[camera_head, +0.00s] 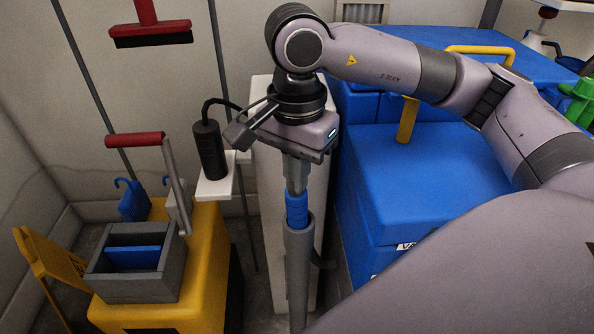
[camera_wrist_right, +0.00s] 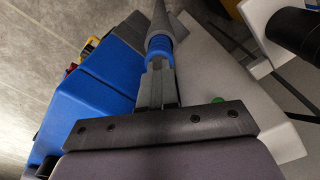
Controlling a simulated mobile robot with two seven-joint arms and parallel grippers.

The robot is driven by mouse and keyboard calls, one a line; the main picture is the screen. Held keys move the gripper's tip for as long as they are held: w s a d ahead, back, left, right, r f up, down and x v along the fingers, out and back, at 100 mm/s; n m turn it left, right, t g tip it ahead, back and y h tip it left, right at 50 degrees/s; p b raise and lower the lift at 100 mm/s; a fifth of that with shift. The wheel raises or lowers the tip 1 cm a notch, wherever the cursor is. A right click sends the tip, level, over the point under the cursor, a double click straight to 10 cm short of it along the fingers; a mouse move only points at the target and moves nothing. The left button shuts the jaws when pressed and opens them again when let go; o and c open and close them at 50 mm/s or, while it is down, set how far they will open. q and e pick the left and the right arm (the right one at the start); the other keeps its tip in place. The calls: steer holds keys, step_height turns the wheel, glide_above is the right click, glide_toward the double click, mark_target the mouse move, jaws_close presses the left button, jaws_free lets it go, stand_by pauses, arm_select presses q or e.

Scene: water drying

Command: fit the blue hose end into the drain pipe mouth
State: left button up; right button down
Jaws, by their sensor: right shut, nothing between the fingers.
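The blue hose end (camera_head: 297,207) stands upright, with its lower edge inside the mouth of the grey drain pipe (camera_head: 298,262). How deep it sits is hidden. My right gripper (camera_head: 296,188) points straight down over it, shut and empty, with its fingertips at the top of the blue piece. In the right wrist view the shut fingers (camera_wrist_right: 158,72) are directly in front of the blue hose end (camera_wrist_right: 160,46), and the grey pipe (camera_wrist_right: 159,16) runs on beyond it. I cannot tell whether the fingertips touch the blue piece. My left gripper is out of view.
A white panel (camera_head: 268,140) stands behind the pipe. A blue cabinet (camera_head: 430,175) is close on the right. A black cylinder (camera_head: 209,150) on a white shelf and a yellow cart (camera_head: 190,290) with a grey bin (camera_head: 133,285) are on the left.

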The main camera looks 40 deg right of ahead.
step_height(320, 180, up, 2)
steer(key=shift+r+p, duration=0.2)
steer(key=shift+p, duration=0.35)
step_height(320, 180, up, 7)
steer(key=p, duration=0.1)
